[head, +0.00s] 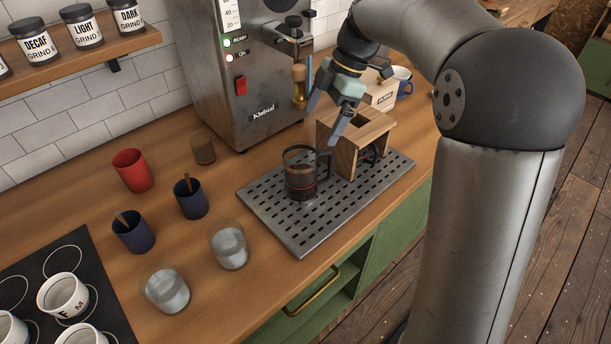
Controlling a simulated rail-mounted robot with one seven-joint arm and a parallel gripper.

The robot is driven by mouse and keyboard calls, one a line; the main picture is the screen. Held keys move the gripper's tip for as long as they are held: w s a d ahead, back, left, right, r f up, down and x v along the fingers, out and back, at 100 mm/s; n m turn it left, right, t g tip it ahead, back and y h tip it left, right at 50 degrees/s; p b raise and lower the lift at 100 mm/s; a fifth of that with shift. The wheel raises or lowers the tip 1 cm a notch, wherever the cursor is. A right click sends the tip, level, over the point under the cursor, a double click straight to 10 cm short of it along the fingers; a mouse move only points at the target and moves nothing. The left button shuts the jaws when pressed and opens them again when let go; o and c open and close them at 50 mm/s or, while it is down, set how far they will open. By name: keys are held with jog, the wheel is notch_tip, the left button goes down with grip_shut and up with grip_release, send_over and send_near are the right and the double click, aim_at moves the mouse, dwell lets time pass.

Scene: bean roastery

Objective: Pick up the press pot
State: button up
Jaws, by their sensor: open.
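The press pot (301,185), a glass vessel with dark contents and a black handle on its right side, stands upright on the perforated metal drip tray (312,230). My gripper (329,113) is open and empty, its fingers pointing down. In the picture it is above and slightly right of the pot, apart from it, near the left top edge of the wooden stand (346,157). Whether it touches the stand cannot be told.
A dark item (370,154) is partly hidden under the stand. The steel machine (240,75) rises behind. Left of the tray are a red cup (132,171), dark blue cups (190,198) and clear glasses (229,245). The tray's front part is clear.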

send_over(304, 154)
jog(key=s+d, duration=0.2)
notch_tip(304, 154, down, 4)
jog(key=f, duration=0.1)
jog(key=shift+s+p+x, duration=0.15)
jog(key=shift+p+x, duration=0.3)
jog(key=shift+x, duration=0.8)
jog(key=shift+s+p+x, duration=0.15)
jog(key=shift+p+x, duration=0.25)
jog(key=shift+x, duration=0.8)
jog(key=shift+r, duration=0.15)
jog(key=c, duration=2.1)
jog(key=shift+c, duration=0.2)
